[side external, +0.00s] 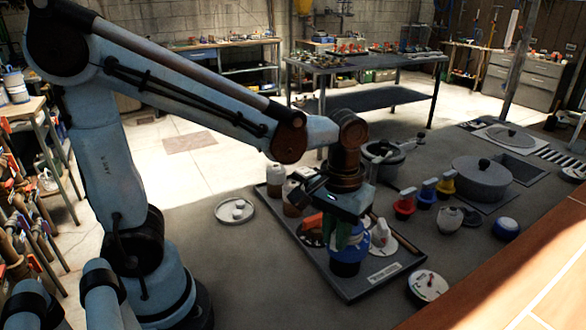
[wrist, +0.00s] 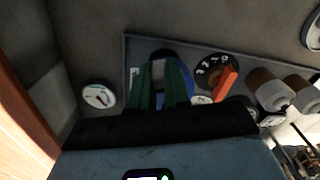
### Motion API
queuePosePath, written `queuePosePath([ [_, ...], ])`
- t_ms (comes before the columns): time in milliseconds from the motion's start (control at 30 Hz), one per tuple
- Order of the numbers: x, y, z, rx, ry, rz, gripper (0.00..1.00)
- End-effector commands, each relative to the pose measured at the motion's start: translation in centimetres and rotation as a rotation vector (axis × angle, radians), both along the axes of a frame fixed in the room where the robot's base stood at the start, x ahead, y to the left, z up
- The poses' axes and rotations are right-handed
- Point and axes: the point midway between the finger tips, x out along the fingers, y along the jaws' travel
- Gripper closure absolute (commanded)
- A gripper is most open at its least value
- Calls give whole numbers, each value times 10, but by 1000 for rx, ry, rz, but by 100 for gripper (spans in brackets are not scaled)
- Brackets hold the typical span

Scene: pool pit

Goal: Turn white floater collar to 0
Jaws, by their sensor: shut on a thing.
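My gripper (side external: 345,235) points down over the black tray, its green fingers shut on a blue round thing (side external: 347,268). Its blue body shows below the fingers in the side view; its top is hidden by them. In the wrist view the gripper (wrist: 160,72) has a blue and pale strip between its fingers. No white collar or mark on the held thing can be read. A white handled piece on a white disc (side external: 404,246) stands just right of it in the tray. A black numbered dial with an orange handle (wrist: 226,82) lies beside the fingers in the wrist view.
The tray (side external: 352,291) also holds white-and-brown bottles (side external: 275,180) at its back left. A white round gauge (side external: 428,284) lies right of the tray. Red, blue and yellow handled pieces (side external: 425,195) and a grey lidded pot (side external: 482,182) stand further right.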

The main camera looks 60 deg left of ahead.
Motion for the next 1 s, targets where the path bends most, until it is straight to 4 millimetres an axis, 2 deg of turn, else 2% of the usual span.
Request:
queuePosePath([
  [500,1,-1,0,-1,-1,17,100],
  [533,1,-1,0,-1,-1,17,79],
  [667,1,-1,0,-1,-1,17,59],
  [1000,0,-1,1,0,0,17,57],
])
